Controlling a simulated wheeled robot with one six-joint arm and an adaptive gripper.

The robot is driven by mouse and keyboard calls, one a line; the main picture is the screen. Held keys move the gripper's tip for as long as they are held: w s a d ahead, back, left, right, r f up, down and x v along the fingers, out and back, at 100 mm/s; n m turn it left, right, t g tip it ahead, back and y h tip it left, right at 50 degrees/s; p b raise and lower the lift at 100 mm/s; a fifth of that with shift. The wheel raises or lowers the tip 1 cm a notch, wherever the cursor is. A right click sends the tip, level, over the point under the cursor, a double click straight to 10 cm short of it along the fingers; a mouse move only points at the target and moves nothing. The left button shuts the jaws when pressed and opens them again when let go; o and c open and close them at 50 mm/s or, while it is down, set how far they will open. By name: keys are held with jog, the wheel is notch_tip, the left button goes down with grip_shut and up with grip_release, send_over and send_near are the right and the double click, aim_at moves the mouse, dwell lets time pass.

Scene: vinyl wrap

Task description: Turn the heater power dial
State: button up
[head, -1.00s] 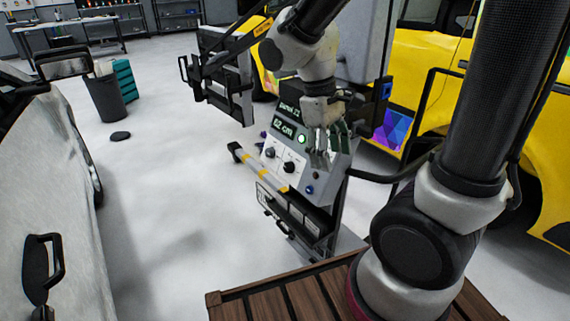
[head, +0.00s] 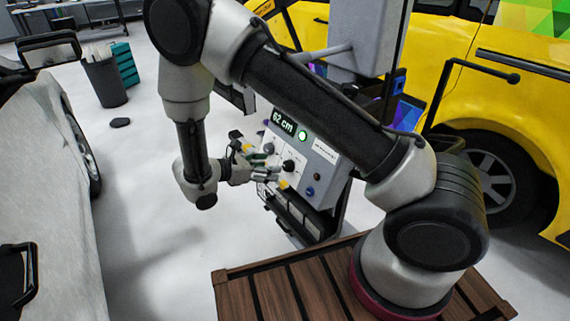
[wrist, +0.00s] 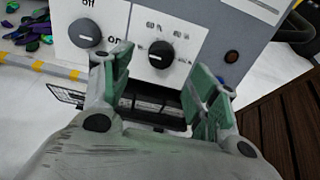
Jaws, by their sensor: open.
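In the wrist view the dial with percent marks (wrist: 160,54) is ahead, between my two fingers in the picture. The off/on knob (wrist: 86,32) is to its left. In the head view these show as the right dial (head: 289,166) and the left knob (head: 269,148). My gripper (wrist: 160,72) is open and empty, its green-padded fingers spread either side of the dial's line. In the head view my gripper (head: 268,169) points at the panel from the left. I cannot tell any contact.
A display (head: 283,122) reads 62 cm beside a lit green button (head: 302,136). A brown-orange button (wrist: 231,56) is right of the dial.

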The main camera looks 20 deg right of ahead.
aim_at(285, 166)
jog(key=x, duration=0.7)
jog(key=c, duration=1)
